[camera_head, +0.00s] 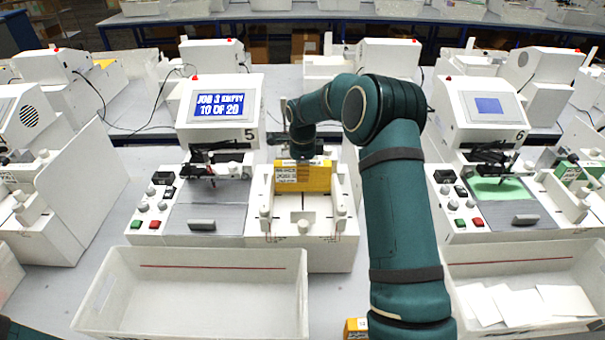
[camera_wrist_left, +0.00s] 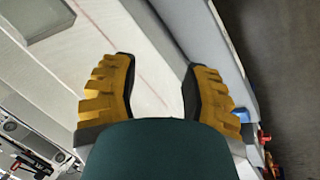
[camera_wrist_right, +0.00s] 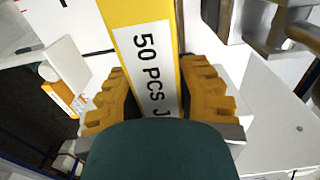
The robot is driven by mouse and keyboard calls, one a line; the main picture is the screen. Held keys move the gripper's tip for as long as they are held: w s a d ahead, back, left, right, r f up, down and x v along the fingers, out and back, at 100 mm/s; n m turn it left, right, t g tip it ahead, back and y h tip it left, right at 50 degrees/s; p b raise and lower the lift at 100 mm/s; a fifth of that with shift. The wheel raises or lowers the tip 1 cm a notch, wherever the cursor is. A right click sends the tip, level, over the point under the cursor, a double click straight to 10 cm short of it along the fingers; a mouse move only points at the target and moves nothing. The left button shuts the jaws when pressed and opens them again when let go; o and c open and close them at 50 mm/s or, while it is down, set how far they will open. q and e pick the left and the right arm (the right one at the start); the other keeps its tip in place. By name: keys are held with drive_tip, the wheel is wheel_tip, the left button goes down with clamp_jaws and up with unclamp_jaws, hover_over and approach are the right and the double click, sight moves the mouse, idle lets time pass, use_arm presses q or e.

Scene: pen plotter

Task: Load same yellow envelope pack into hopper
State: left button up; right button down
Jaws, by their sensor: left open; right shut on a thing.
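A yellow envelope pack (camera_head: 303,176) with a white label stands in the white hopper (camera_head: 303,227) to the right of the machine marked 5. My right gripper (camera_head: 301,152) is above and behind it, shut on the pack; the right wrist view shows both fingers around the pack (camera_wrist_right: 150,60), its label reading "50 PCS". Whether the pack touches the hopper floor I cannot tell. My left gripper (camera_wrist_left: 160,82) is open and empty in the left wrist view, above a white surface; only a bit of its arm shows in the head view's lower left corner.
The screen (camera_head: 220,104) of machine 5 reads "JOB 3 EMPTY 10 OF 20". An empty white bin (camera_head: 190,257) stands in front. Another yellow pack (camera_head: 356,328) is partly hidden by my right arm. Machine 6 (camera_head: 487,107) and a bin with white envelopes (camera_head: 525,262) stand at right.

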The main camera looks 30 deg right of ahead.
drive_tip(key=shift+f, duration=0.6)
drive_tip(key=shift+f, duration=0.1)
drive_tip(key=c, duration=0.8)
unclamp_jaws()
wheel_tip(320, 180, up, 12)
drive_tip(key=shift+r, duration=0.15)
drive_tip(key=shift+s, duration=0.15)
